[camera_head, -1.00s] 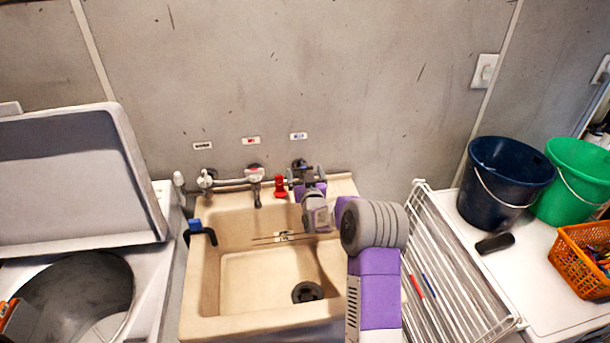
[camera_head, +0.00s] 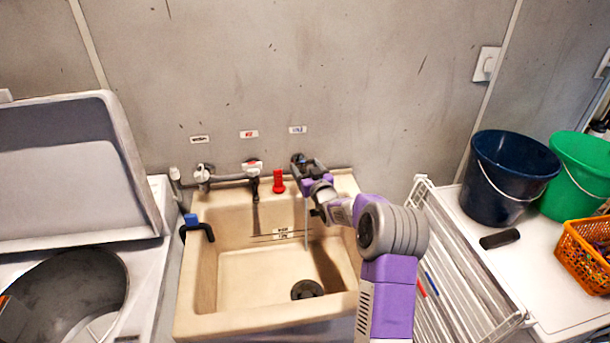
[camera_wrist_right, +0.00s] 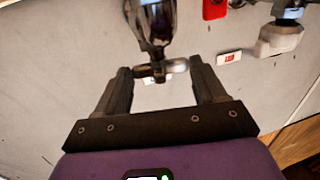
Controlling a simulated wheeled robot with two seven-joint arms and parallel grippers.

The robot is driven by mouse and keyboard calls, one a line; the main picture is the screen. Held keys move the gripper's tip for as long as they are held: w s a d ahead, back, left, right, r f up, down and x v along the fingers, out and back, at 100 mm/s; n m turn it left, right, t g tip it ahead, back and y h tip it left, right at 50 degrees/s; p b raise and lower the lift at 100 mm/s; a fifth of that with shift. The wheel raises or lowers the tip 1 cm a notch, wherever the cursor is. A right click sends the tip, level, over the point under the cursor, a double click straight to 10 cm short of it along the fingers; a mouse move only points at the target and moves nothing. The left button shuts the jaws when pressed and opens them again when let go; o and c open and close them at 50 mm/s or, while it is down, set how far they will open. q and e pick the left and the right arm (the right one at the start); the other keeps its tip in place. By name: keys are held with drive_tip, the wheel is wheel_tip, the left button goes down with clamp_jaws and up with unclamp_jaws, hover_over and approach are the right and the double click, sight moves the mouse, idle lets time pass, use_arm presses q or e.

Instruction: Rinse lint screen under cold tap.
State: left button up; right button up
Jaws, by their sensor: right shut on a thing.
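My right gripper (camera_head: 304,172) is at the rightmost tap, below the blue-lettered wall label (camera_head: 298,129). In the right wrist view its two fingers (camera_wrist_right: 161,85) are on either side of the tap's cross handle (camera_wrist_right: 158,70), and it is shut on that handle. A thin pale vertical streak (camera_head: 307,222), looking like running water, drops below this tap into the beige sink (camera_head: 208,275). My wrist partly hides the tap. I cannot make out a lint screen in either view. My left gripper is not in view.
A red knob (camera_head: 278,182) and other taps (camera_head: 252,170) are left of my gripper. A white rack (camera_head: 455,262) stands right of the sink. Dark blue (camera_head: 505,180) and green (camera_head: 578,180) buckets and an orange basket (camera_head: 585,248) are further right. An open-lidded machine (camera_head: 70,190) stands left.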

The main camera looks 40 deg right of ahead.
drive_tip(key=shift+d+n+y, duration=0.1)
drive_tip(key=shift+n+y, duration=0.2)
drive_tip(key=shift+y, duration=0.2)
drive_tip(key=n+y+p, duration=0.1)
drive_tip(key=y, duration=0.1)
drive_tip(key=n+y+p, duration=0.1)
drive_tip(key=y, duration=0.1)
drive_tip(key=shift+d+r+n+t+p, duration=0.2)
drive_tip(key=shift+d+n+t+p, duration=0.1)
drive_tip(key=shift+t+p, duration=0.1)
drive_tip(key=o, duration=1)
drive_tip(key=shift+f, duration=0.1)
drive_tip(key=shift+o, duration=0.2)
drive_tip(key=shift+s, duration=0.1)
